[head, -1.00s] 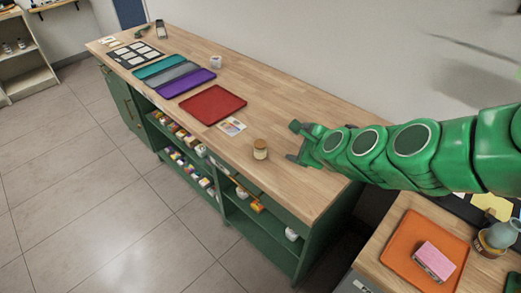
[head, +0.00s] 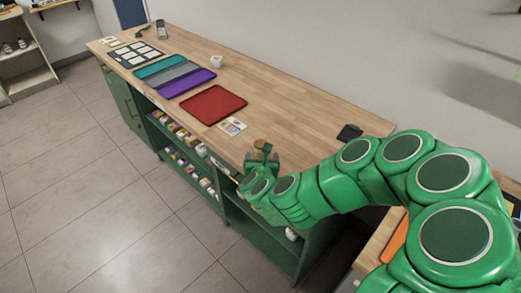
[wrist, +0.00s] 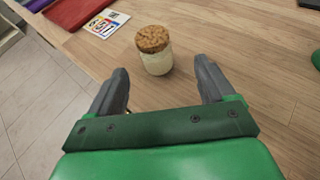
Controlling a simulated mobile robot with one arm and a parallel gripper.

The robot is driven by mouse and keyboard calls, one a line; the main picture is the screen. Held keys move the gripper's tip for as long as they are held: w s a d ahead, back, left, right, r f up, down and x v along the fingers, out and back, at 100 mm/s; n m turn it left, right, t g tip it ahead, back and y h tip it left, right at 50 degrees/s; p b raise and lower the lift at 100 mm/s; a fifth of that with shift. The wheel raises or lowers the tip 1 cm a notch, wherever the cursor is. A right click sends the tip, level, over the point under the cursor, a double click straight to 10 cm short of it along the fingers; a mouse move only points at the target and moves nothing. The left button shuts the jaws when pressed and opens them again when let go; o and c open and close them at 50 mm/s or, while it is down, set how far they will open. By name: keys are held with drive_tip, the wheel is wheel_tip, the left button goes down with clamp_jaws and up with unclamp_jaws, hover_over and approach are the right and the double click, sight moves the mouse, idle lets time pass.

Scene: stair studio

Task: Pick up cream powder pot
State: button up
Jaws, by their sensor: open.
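The cream powder pot (wrist: 157,62) is a small pale jar with a brown cork-like lid, upright on the wooden counter. In the head view only its brown lid (head: 260,143) shows clearly, with my gripper in front of it. My gripper (wrist: 161,82) is open, one finger toward each side of the pot. The pot stands just ahead of the gap between the fingertips, and the fingers do not appear to touch it. In the head view my gripper (head: 262,156) is over the counter's front edge area, close to the pot.
A colourful card (head: 232,126) and a red tray (head: 213,104) lie left of the pot. Purple (head: 189,83), grey and teal trays lie farther off. A white cup (head: 216,62) stands behind them. A dark object (head: 349,132) lies at the counter's right. The counter behind the pot is clear.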

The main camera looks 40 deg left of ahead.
sight(260, 152)
drive_tip(key=shift+x, duration=1.95)
drive_tip(key=shift+s+a+x, duration=0.1)
drive_tip(key=shift+a+x, duration=0.05)
drive_tip(key=shift+x, duration=0.85)
drive_tip(key=shift+s+a+x, duration=0.15)
drive_tip(key=shift+x, duration=0.85)
drive_tip(key=shift+d, duration=0.1)
drive_tip(key=shift+c, duration=0.3)
drive_tip(key=c, duration=1)
drive_tip(key=shift+r, duration=0.15)
